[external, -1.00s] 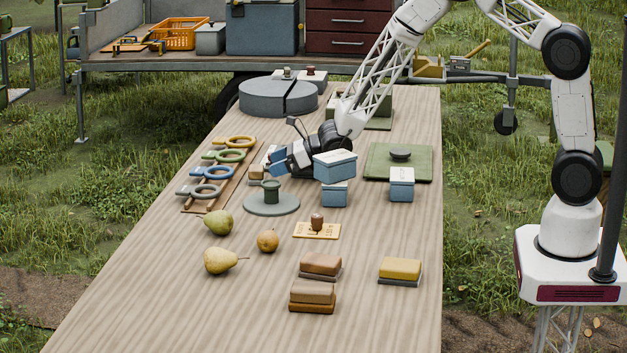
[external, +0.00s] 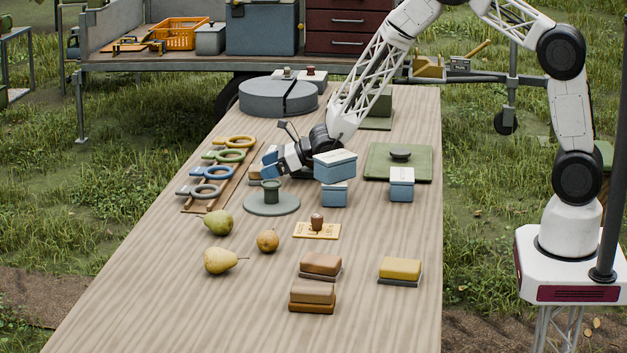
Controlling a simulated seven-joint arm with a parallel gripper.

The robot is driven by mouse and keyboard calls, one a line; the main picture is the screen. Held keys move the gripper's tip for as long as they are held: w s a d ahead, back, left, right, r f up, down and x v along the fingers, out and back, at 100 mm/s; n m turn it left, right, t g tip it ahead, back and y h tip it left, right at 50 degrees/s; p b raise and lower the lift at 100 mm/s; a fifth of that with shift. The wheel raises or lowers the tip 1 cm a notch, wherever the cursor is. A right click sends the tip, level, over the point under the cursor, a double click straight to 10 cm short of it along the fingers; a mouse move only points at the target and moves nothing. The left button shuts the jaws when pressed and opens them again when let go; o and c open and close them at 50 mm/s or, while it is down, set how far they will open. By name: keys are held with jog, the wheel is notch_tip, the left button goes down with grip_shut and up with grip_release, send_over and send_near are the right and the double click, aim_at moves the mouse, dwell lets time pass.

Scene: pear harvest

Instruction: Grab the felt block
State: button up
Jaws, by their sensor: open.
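My gripper (external: 268,163) is low over the left middle of the table, just right of the ring rack, pointing left. Its bluish fingertips are open; the gap between them is hard to see. I cannot tell for sure which block is felt. Other blocks lie at the front: a yellow one with a grey underside (external: 400,269), a brown one with a grey underside (external: 320,264), and a tan-and-brown pair (external: 312,296).
A rack (external: 193,206) with coloured rings stands left of my gripper. A grey round plate (external: 287,208) with a dark green cup is in front. Blue boxes (external: 335,166) stand close right, with a green board (external: 424,173) beyond. Pears (external: 219,261) lie front left.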

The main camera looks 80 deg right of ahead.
aim_at(252, 172)
jog(key=shift+x, duration=2.6)
jog(key=shift+a, duration=0.1)
jog(key=c, duration=1)
jog(key=shift+r, duration=0.15)
jog(key=shift+r, duration=4.95)
